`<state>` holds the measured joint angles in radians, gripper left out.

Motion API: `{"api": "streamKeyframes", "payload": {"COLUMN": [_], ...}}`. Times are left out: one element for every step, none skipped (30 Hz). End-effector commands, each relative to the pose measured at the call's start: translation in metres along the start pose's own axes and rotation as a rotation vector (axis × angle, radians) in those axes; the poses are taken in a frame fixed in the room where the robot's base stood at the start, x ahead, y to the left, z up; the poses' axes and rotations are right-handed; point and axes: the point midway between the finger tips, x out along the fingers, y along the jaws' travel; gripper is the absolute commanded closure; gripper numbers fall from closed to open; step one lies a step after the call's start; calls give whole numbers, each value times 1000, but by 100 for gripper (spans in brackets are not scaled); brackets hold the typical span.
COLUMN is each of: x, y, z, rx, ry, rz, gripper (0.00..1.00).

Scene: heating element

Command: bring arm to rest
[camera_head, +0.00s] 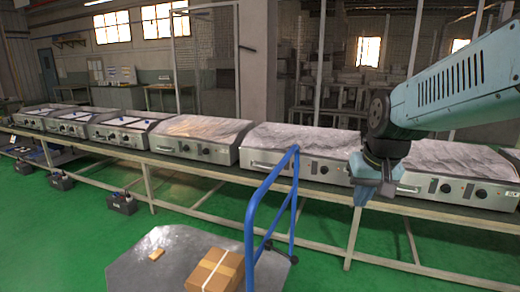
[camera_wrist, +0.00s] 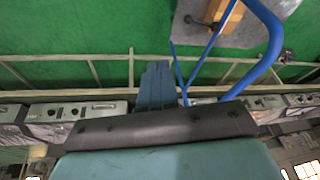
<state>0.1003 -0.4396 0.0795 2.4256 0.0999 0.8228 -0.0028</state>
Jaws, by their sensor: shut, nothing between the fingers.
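My gripper (camera_head: 363,196) hangs at the end of my teal arm at the right of the head view, in front of the row of appliances. It points downward, is shut and holds nothing. In the wrist view my gripper (camera_wrist: 157,68) shows as shut teal fingers above the dark wrist edge, with the bench behind. It looks apart from the blue cart handle (camera_head: 270,200), which stands to its left in the head view. The task names no other object.
A long bench (camera_head: 205,170) carries several steel heating appliances (camera_head: 203,139). A grey cart (camera_head: 130,265) with a cardboard box (camera_head: 214,271) and a small tan piece (camera_head: 156,255) stands in front. Black boxes (camera_head: 122,203) sit below the bench. Green floor (camera_head: 60,250) is open at left.

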Motion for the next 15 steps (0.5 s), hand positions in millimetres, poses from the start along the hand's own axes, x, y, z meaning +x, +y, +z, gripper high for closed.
{"api": "streamKeyframes", "payload": {"x": [-10, -15, -22, -27, -32, -38, -42, -46, -50, -53, -56, -59, -61, -63, -64], "y": [1, 1, 2, 3, 4, 5, 6, 7, 8, 9, 10, 11, 12, 12, 13], "z": [7, 12, 17, 21, 26, 32, 36, 40, 45, 48, 52, 55, 58, 60, 62], "rx": [-11, -17, -26, -32, -37, -44, -49, -54, -61, -65, -68, -72, -74, -76, -79], "ry": [22, 33, 47, 58, 69, 82, 91, 101, 113, 121, 128, 136, 141, 146, 150], "rz": [4, 6, 8, 11, 13, 15, 16, 18, 20, 21, 21, 22, 23, 23, 24], "gripper": [100, 100, 100, 100, 100, 100, 100, 100, 100, 100, 100, 100, 100, 100, 100]}}
